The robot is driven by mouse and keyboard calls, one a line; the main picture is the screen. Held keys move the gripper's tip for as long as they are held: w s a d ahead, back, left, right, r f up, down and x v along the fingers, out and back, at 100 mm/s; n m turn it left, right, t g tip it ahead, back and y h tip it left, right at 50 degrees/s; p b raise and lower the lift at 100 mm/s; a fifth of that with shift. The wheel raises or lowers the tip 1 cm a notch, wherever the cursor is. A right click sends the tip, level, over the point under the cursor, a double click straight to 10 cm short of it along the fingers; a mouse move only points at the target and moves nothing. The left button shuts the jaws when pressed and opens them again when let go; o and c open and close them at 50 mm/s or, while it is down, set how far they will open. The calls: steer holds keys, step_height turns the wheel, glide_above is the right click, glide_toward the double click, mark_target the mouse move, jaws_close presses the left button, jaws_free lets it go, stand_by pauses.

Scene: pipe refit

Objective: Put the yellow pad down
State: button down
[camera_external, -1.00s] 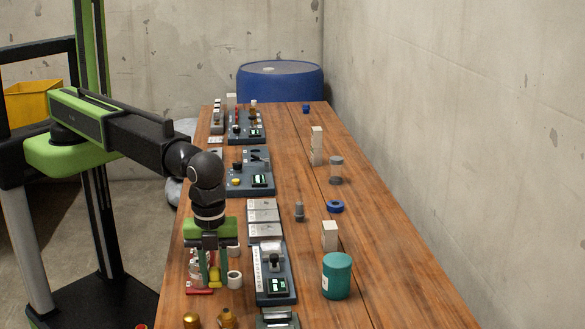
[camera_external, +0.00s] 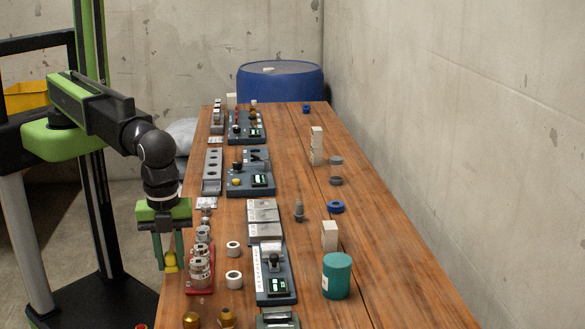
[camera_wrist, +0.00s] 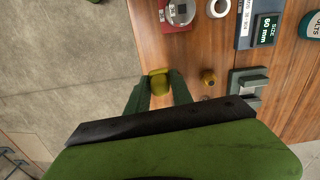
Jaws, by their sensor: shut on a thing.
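The yellow pad (camera_external: 170,262) is held between the two green fingers of my gripper (camera_external: 169,256). The gripper is shut on it and points down at the left edge of the wooden table. In the wrist view the pad (camera_wrist: 158,83) shows as a small yellow-olive block between the fingertips (camera_wrist: 158,88), close to the table edge. I cannot tell its height or whether it touches anything.
A red tray (camera_external: 201,291) with silver cylindrical parts stands just right of the gripper. Two white rings (camera_external: 234,279) lie right of it. Brass knobs (camera_external: 227,318) stand at the front. A grey bench panel (camera_external: 277,286) is farther right. Bare floor (camera_wrist: 65,60) lies beyond the table edge.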

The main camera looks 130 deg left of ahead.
steer(key=shift+w+n, duration=0.3)
steer(key=shift+n, duration=0.8)
steer(key=w+a+n, duration=0.4)
steer(key=a+n, duration=0.1)
steer(key=a, duration=0.6)
steer(key=n+b, duration=0.7)
steer(key=n, duration=0.3)
glide_above(330, 196)
steer(key=f, duration=0.6)
steer(key=shift+w+d+f, duration=0.1)
steer(key=shift+d+f, duration=0.2)
steer(key=shift+f, duration=0.1)
steer(key=shift+a, duration=0.3)
step_height(330, 196, down, 4)
steer(key=b, duration=0.4)
steer(key=shift+f, duration=0.15)
steer(key=shift+r, duration=0.2)
steer(key=shift+f, duration=0.15)
steer(key=c, duration=1.1)
jaws_free()
